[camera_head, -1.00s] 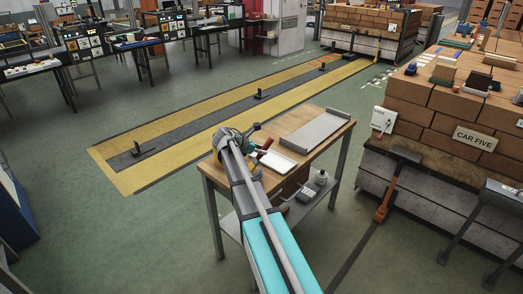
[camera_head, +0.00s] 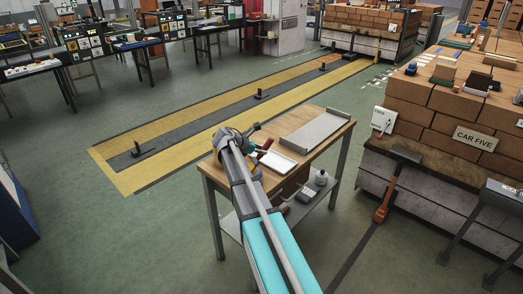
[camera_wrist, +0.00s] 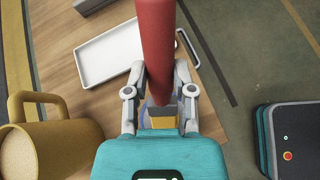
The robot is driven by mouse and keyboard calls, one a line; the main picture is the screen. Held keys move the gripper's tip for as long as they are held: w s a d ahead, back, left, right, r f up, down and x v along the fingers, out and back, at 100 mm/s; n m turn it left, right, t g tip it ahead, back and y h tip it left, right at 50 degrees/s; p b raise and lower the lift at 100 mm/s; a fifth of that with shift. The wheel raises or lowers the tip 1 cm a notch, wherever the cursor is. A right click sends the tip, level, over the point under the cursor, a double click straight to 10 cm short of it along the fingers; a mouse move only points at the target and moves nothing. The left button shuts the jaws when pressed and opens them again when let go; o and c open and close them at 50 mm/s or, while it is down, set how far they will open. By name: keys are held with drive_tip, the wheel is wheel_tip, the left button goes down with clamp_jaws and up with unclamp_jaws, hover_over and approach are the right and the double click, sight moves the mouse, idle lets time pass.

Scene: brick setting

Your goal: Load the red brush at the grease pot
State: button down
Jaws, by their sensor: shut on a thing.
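My gripper (camera_wrist: 158,92) is shut on the thick red handle of the red brush (camera_wrist: 156,45), which points up and away in the wrist view. The brush's bristle end cannot be made out. A mustard-yellow pot with a loop handle (camera_wrist: 62,118) and a pale filling stands at the left of the wrist view, beside my gripper and apart from the brush. I take it for the grease pot. A small yellow and blue thing (camera_wrist: 160,118) shows partly between my fingers. In the head view my arm hides most of the gripper, above the near left of the workbench (camera_head: 318,140).
A white tray (camera_wrist: 108,48) lies on the wooden top beyond the gripper; a long grey tray (camera_head: 313,132) lies farther back. A dark case with a red button (camera_wrist: 288,150) shows at the right, off the wooden top. A long-handled tool (camera_head: 388,190) leans by the brick stack.

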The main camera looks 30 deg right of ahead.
idle(0.5)
drive_tip(key=shift+r+p, duration=3.5)
drive_tip(key=shift+p, duration=0.05)
